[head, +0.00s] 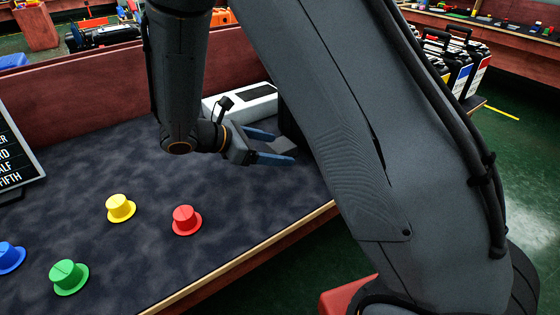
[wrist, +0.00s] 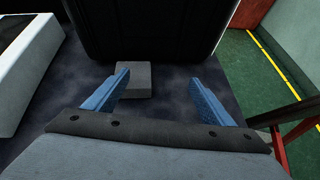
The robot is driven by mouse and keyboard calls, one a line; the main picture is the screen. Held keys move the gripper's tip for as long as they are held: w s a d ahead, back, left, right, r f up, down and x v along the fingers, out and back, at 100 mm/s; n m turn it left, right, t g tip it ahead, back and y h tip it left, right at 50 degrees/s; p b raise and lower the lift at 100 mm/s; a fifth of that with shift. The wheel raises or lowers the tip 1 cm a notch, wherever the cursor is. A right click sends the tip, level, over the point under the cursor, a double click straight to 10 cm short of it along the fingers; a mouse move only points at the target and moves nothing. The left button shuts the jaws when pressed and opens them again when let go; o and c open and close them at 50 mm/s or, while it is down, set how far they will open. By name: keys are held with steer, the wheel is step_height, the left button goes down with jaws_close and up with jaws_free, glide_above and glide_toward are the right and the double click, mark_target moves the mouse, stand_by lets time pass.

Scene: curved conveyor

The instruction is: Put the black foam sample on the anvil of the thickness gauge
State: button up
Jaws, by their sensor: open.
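My gripper (head: 285,148) is open, its two blue fingers spread just above the dark tabletop, with nothing held. A small grey block (wrist: 133,80) sits on the tabletop at the fingertips, nearer the left finger in the wrist view; it also shows between the fingers in the head view (head: 285,145). A large black upright body (wrist: 145,28) stands right behind the block. I cannot tell whether the block and black body are the gauge's anvil and body. I cannot make out a separate black foam sample; my arm hides part of the table in the head view.
A white device (head: 238,103) with a dark panel stands left of the black body. Yellow (head: 120,208), red (head: 187,220), green (head: 69,277) and blue (head: 10,257) hat-shaped pieces stand on the dark table (head: 150,255). A red-brown wall (head: 90,95) closes the back.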

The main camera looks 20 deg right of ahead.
mark_target(282, 144)
steer(key=w+a+n+t, duration=0.1)
steer(key=w+a+f+h, duration=0.1)
steer(key=w, duration=0.1)
steer(key=shift+n+t+b, duration=0.4)
steer(key=shift+w, duration=0.3)
steer(key=shift+x, duration=0.85)
steer(key=x, duration=0.5)
steer(key=shift+w+d+f, duration=0.15)
steer(key=shift+w+f, duration=0.2)
steer(key=c, duration=1.2)
steer(key=shift+r, duration=0.2)
